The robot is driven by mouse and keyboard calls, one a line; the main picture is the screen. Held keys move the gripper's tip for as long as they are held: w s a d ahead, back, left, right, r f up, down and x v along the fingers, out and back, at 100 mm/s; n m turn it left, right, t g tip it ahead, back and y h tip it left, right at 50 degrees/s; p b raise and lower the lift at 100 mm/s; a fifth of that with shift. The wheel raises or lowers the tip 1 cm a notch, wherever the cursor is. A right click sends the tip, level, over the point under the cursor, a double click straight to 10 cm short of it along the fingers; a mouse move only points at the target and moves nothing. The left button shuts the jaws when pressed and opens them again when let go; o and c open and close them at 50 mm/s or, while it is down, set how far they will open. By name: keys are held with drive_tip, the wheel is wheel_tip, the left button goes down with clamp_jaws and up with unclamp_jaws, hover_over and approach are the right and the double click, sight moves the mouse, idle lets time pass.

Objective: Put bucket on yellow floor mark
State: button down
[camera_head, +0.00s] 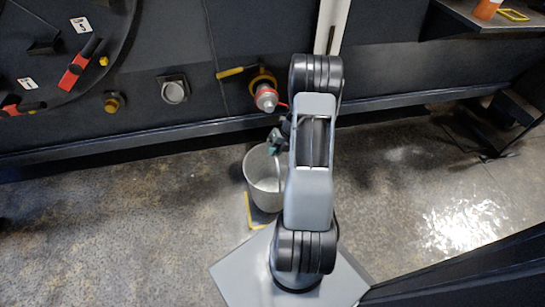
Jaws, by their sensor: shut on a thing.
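The light grey bucket (262,184) is upright with its open top showing, just left of my arm and close to the floor; I cannot tell whether it touches the floor. The yellow floor mark (249,212) shows as a corner-shaped line at the bucket's lower left. The rest of it is hidden by the bucket and my arm. My gripper (274,148) is at the bucket's upper rim or handle, partly hidden behind my arm, and is shut on the bucket.
A dark machine wall stands behind, with a red and silver valve fitting (265,97) and a yellow lever (231,72) above the bucket. A shelf at top right holds an orange cup (487,9). The floor (120,230) to the left is clear.

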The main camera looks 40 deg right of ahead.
drive_tip(key=f+b, duration=0.3)
drive_tip(key=shift+w+a+f, duration=0.1)
drive_tip(key=shift+w+f, duration=0.05)
drive_tip(key=shift+w, duration=0.05)
drive_tip(key=c, duration=1.2)
unclamp_jaws()
drive_tip(key=s+d+r+p, duration=0.1)
drive_tip(key=d, duration=0.3)
drive_tip(key=s+d+r+p, duration=0.1)
drive_tip(key=s+d+p, duration=0.1)
drive_tip(key=d, duration=0.3)
drive_tip(key=s+d+r+p, duration=0.1)
drive_tip(key=d+r+p, duration=0.1)
drive_tip(key=d, duration=0.2)
drive_tip(key=shift+s+d+r, duration=0.1)
drive_tip(key=shift+s+d, duration=0.2)
drive_tip(key=shift+d, duration=0.05)
